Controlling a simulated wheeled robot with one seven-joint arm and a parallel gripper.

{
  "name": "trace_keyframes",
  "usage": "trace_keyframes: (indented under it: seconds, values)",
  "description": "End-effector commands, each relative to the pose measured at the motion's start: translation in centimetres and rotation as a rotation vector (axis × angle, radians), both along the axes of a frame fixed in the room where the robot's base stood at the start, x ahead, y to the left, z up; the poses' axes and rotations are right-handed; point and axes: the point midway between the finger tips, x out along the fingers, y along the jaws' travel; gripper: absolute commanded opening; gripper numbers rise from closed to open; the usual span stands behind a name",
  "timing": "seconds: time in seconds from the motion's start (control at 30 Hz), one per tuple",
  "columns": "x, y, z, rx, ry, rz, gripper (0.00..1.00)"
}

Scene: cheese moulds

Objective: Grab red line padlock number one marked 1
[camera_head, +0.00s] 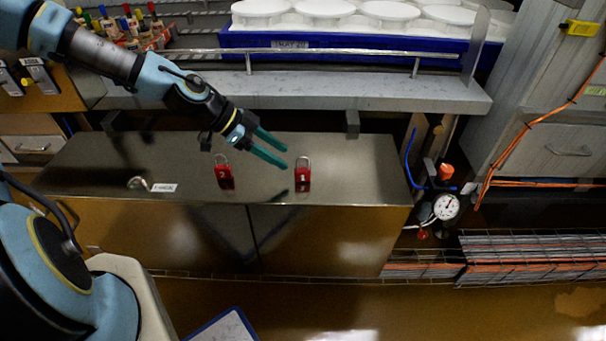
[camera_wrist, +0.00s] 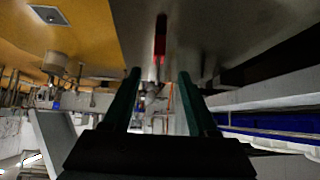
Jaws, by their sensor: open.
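Two red padlocks with metal shackles stand on the dark cabinet top in the head view. The right padlock (camera_head: 303,177) bears a small white mark that looks like a 1. The left padlock (camera_head: 224,175) bears a mark that looks like a 2, though it is small. My gripper (camera_head: 285,157) is open and empty, its green fingers pointing right, just left of the right padlock and apart from it. In the wrist view a red padlock (camera_wrist: 160,42) shows ahead, beyond my open gripper (camera_wrist: 160,76) and roughly in line with the gap between the fingers.
The cabinet top (camera_head: 110,160) also holds a metal hook-like item (camera_head: 138,183) beside a white label (camera_head: 164,188). A grey shelf (camera_head: 300,93) with a rail overhangs the back, bearing a blue crate (camera_head: 350,50) of white moulds. A pressure gauge (camera_head: 446,207) is at right.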

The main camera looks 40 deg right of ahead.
Motion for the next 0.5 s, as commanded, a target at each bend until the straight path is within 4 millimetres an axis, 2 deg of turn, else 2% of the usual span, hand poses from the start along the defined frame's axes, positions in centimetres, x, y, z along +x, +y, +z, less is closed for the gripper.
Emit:
trace_keyframes:
  seconds: [0.13,0.37,0.5]
  values:
    - [-0.9,-1.3,-1.6,0.003,0.001,-0.001,0.59]
    - [-1.6,-2.2,-2.7,0.004,0.001,0.0,0.59]
    - [-2.7,-3.4,-4.0,0.006,0.003,-0.001,0.59]
